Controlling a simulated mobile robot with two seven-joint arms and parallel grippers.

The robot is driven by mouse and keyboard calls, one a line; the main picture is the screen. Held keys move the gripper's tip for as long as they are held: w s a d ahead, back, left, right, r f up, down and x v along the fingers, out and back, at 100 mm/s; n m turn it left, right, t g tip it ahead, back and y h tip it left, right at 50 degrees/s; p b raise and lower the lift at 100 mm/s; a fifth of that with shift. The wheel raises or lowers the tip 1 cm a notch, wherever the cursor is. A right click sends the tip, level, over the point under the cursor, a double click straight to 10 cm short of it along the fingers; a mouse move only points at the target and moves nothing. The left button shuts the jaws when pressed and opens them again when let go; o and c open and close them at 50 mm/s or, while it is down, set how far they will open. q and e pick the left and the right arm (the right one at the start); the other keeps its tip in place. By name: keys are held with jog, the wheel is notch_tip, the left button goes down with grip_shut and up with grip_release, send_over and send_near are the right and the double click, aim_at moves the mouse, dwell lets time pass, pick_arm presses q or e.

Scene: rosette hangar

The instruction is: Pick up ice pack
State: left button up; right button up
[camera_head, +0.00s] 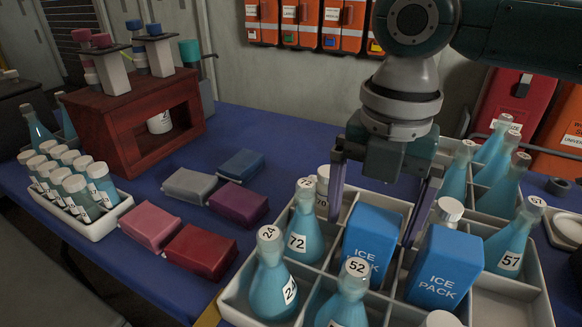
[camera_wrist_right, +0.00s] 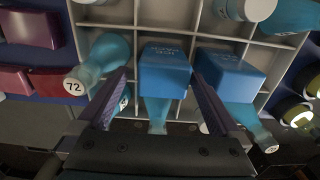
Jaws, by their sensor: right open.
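One blue ice pack (camera_head: 368,243) stands upright in a compartment of the white divided crate (camera_head: 539,305). A second blue ice pack (camera_head: 445,268) stands to its right in the crate. My right gripper (camera_head: 370,226) is open, its two fingers reaching down on either side of the first pack, around its upper part. In the right wrist view the first pack (camera_wrist_right: 164,72) shows between the open fingers (camera_wrist_right: 163,98), and the second pack (camera_wrist_right: 231,76) is just beyond the right finger. I cannot tell whether either finger touches a pack. My left gripper is not in view.
Numbered blue flasks (camera_head: 303,233) stand in compartments around the packs. Left on the blue table (camera_head: 279,158) lie several coloured packs (camera_head: 201,250). A white tray of vials (camera_head: 112,222) and a red-brown wooden stand (camera_head: 120,135) are at the far left.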

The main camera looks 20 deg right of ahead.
jog(key=f, duration=0.2)
jog(key=f+b, duration=0.1)
jog(key=f, duration=0.1)
jog(key=shift+s+d+f, duration=0.1)
jog(key=shift+s+d, duration=0.05)
jog(key=shift+d, duration=0.1)
jog(key=shift+f, duration=0.25)
jog(key=shift+c, duration=0.2)
jog(key=shift+a, duration=0.1)
jog(key=c, duration=0.4)
jog(key=shift+r, duration=0.1)
jog(key=c, duration=1.1)
